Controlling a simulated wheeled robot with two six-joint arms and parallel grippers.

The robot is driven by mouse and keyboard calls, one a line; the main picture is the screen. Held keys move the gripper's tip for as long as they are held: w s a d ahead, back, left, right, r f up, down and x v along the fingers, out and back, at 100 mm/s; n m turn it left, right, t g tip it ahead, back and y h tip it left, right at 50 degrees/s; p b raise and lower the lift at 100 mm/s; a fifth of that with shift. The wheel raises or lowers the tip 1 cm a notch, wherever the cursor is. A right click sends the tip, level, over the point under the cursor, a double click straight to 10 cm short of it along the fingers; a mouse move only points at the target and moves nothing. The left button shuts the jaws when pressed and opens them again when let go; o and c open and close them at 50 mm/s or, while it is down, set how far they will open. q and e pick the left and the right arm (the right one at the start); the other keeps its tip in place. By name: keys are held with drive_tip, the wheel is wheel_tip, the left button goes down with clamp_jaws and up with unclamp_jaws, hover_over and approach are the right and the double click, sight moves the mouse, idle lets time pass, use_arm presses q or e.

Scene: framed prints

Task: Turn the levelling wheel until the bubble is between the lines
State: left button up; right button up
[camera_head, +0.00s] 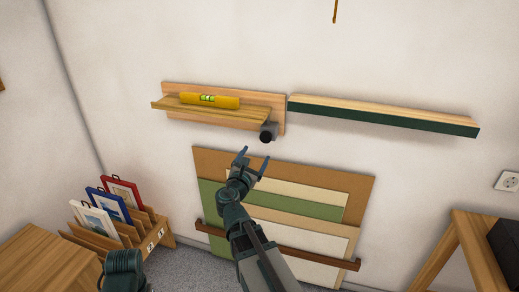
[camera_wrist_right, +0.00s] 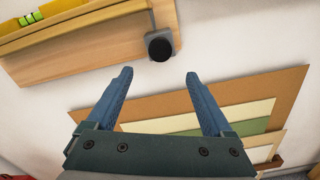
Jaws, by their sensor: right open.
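A yellow spirit level (camera_head: 225,102) with a green vial (camera_head: 207,98) lies on the wooden ledge (camera_head: 225,118) on the wall; the bubble's place between the lines is too small to tell. The dark round levelling wheel (camera_head: 266,135) sits at the ledge's right end, and shows in the right wrist view (camera_wrist_right: 160,47). My right gripper (camera_head: 254,156) is open and empty, below the wheel and apart from it. In the right wrist view the wheel lies beyond the gap between the fingertips (camera_wrist_right: 158,74). A green end of the vial (camera_wrist_right: 30,19) shows there at top left.
A green-fronted shelf (camera_head: 385,115) is on the wall to the right. Flat boards (camera_head: 285,165) lean in a rack below the wheel, behind my right arm. Framed prints (camera_head: 110,207) stand in a wooden holder at left. A wooden table (camera_head: 455,235) is at right.

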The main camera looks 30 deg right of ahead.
drive_tip(key=shift+v, duration=1.35)
drive_tip(key=s+a+f+m+g+y+p, duration=0.3)
drive_tip(key=s+a+m, duration=0.3)
drive_tip(key=a, duration=0.4)
drive_tip(key=s+a+f+m+g+y+p, duration=0.4)
drive_tip(key=s+a+m+g+y, duration=0.1)
drive_tip(key=a, duration=0.6)
drive_tip(key=s+a+f+m+g+y+p, duration=0.3)
drive_tip(key=s+a+m, duration=0.4)
drive_tip(key=a, duration=0.4)
drive_tip(key=shift+f+m+g+y+p, duration=0.3)
drive_tip(key=shift+g+y+p, duration=0.1)
drive_tip(key=shift+y+p, duration=0.35)
